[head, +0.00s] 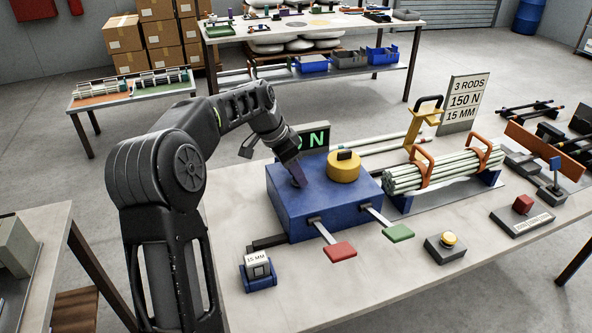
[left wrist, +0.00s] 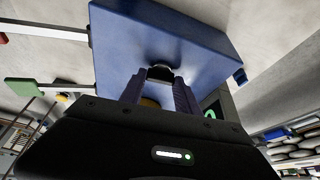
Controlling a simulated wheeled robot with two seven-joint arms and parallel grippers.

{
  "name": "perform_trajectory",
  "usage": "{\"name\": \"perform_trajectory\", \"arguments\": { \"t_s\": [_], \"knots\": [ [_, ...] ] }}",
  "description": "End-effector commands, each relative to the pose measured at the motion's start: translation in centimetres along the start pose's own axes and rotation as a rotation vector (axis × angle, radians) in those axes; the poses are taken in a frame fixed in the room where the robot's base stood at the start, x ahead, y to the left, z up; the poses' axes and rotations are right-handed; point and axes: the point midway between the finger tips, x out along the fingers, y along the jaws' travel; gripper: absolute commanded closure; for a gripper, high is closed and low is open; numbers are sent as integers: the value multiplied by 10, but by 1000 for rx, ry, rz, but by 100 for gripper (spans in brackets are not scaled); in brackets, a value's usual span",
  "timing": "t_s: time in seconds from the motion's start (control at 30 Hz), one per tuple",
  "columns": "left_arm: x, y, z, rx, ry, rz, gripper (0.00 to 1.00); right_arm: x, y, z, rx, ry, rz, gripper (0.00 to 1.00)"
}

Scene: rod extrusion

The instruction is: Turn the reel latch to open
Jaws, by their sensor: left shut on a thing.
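A blue box (head: 312,205) stands on the near table. A yellow round piece (head: 344,169) with a small black bar sits on its top. My left gripper (head: 298,182) points down at the box top, left of the yellow piece. In the left wrist view, its purple fingers (left wrist: 161,92) are shut on a black knob (left wrist: 160,72) on the blue box (left wrist: 205,45). The knob is hidden by the fingers in the head view. I cannot tell which part is the reel latch. My right gripper is not in view.
A red-ended lever (head: 340,250) and a green-ended lever (head: 398,232) stick out of the box front. A bundle of pale rods (head: 440,172) lies to the right under orange clamps. A sign (head: 463,102) stands behind. A yellow button (head: 449,239) sits near the front edge.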

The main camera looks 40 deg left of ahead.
Motion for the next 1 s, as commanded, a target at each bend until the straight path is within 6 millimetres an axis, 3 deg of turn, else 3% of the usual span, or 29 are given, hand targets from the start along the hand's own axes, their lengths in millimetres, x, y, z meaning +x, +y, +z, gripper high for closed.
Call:
{"name": "perform_trajectory", "arguments": {
  "t_s": [0.3,0.77,0.8,1.0],
  "knots": [
    [0,-1,0,117,-1,47,100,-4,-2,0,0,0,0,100],
    [0,-1,0,133,-2,52,100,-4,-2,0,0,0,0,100],
    [0,-1,0,133,-2,52,59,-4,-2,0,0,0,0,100],
    [0,-1,0,132,-2,53,43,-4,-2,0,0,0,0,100]
  ]
}}
